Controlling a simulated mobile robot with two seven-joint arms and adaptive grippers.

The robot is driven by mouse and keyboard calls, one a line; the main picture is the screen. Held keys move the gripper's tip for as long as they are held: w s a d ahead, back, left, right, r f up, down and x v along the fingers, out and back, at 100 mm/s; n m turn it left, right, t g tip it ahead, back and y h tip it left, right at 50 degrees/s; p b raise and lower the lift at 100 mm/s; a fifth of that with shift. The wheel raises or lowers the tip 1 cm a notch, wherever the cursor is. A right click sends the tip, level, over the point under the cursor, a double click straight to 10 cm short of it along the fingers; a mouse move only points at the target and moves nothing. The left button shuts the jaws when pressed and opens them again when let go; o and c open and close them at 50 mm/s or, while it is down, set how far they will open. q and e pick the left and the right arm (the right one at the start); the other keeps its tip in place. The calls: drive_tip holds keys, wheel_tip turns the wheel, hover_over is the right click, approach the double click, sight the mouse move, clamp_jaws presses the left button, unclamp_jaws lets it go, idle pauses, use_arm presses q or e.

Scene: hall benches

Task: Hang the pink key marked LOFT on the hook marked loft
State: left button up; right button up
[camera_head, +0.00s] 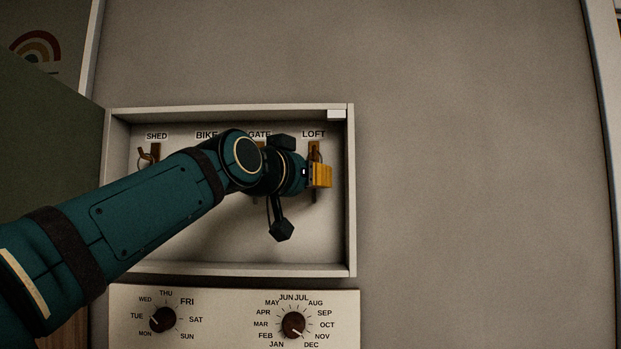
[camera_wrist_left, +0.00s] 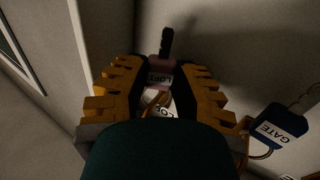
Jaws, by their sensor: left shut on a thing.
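The pink key marked LOFT (camera_wrist_left: 159,75) shows in the left wrist view between the yellow fingers of my left gripper (camera_wrist_left: 158,92), its dark shaft pointing away. The gripper is shut on it. A brass hook (camera_wrist_left: 156,98) and a white label, partly hidden, are close by the key's tag. In the head view my left gripper (camera_head: 321,176) is inside the wall cabinet, just below the LOFT label (camera_head: 314,134) and in front of the brass loft hook (camera_head: 314,150). I cannot tell whether the key's ring is around the hook. My right gripper is in neither view.
The open cabinet (camera_head: 351,200) has a raised rim around the hooks. A dark blue GATE key (camera_wrist_left: 282,122) hangs beside my gripper. The shed hook (camera_head: 154,152) is at the left. A panel (camera_head: 232,325) with two dials is below. The wall at the right is bare.

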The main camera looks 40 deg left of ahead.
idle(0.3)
use_arm(q)
drive_tip(key=o, duration=0.9)
drive_tip(key=shift+c, duration=0.2)
drive_tip(key=s+d, duration=0.2)
drive_tip(key=s, duration=0.9)
drive_tip(key=shift+s, duration=0.4)
